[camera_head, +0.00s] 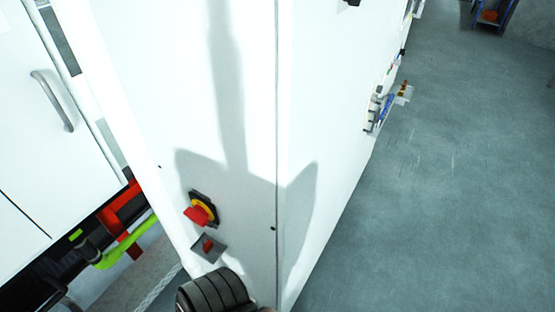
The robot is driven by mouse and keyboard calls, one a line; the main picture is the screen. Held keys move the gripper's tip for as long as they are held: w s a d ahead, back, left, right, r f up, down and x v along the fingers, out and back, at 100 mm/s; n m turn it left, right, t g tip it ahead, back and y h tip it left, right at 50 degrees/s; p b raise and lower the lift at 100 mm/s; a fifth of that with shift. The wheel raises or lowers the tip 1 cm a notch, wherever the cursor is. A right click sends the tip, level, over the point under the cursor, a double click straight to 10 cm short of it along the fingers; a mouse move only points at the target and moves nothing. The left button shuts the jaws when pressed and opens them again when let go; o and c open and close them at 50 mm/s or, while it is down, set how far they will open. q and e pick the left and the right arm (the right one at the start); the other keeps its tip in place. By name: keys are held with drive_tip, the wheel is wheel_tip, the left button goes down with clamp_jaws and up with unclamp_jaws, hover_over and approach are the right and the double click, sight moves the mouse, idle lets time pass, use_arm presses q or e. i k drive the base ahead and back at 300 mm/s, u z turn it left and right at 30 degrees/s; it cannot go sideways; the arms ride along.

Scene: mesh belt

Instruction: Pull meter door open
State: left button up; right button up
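A tall white cabinet (140,85) fills the middle of the view, with its vertical corner edge facing me. Its front carries a red and yellow rotary switch (201,209) and a small grey plate with a red part (208,247) below it. At the left is a white door panel (25,110) with a curved grey handle (53,101); it looks closed. I cannot tell which panel is the meter door. Neither gripper's fingers show. A dark ribbed part (215,292) stands at the bottom edge; I cannot tell whether it is part of my arm.
Dark machinery with red and bright green parts (122,215) lies at the lower left. Small fittings (386,104) stick out from the cabinet's right side. The grey floor (450,190) at the right is clear. A blue rack (492,16) stands far back. A shadow falls on the cabinet.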

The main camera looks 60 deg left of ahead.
sight(331, 53)
drive_tip(key=u, duration=1.4)
